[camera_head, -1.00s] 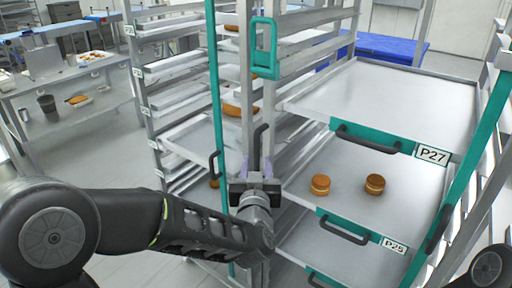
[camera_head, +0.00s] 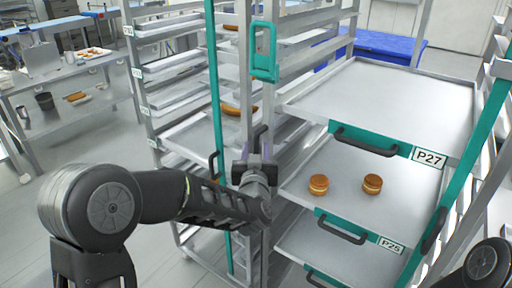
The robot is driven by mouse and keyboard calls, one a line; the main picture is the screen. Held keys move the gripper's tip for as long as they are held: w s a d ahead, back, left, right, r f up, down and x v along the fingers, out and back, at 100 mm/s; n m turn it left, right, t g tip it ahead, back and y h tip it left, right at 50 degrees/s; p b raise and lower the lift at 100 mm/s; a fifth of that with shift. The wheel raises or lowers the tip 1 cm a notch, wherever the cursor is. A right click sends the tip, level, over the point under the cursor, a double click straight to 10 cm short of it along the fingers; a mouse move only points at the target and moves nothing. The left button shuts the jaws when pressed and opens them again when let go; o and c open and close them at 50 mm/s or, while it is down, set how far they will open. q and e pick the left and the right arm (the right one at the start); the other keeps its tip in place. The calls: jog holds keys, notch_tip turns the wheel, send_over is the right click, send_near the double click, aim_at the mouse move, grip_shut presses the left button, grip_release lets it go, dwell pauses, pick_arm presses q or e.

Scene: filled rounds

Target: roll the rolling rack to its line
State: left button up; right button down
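A tall metal rack with a teal edge post (camera_head: 218,130) and shelves stands left of centre. To its right is a rack section with wide trays, labelled P27 (camera_head: 429,157) and P25 (camera_head: 389,245), with teal fronts and dark handles. I cannot tell where one frame ends and the other begins. A teal loop handle (camera_head: 264,52) sits high on the upright between them. My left gripper (camera_head: 256,151) is up against that upright by a small dark handle. Its fingers are partly hidden, so their closure is unclear. My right arm shows at the lower right; its gripper is out of view.
Two round buns (camera_head: 319,184) sit on the tray below P27. A metal bench (camera_head: 75,72) with a pot and food stands at the far left. A blue-topped table (camera_head: 385,46) is behind. Grey floor is open at the lower left.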

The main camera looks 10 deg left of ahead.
pick_arm(q)
jog(key=shift+c, duration=0.2)
grip_shut()
dwell(1.3)
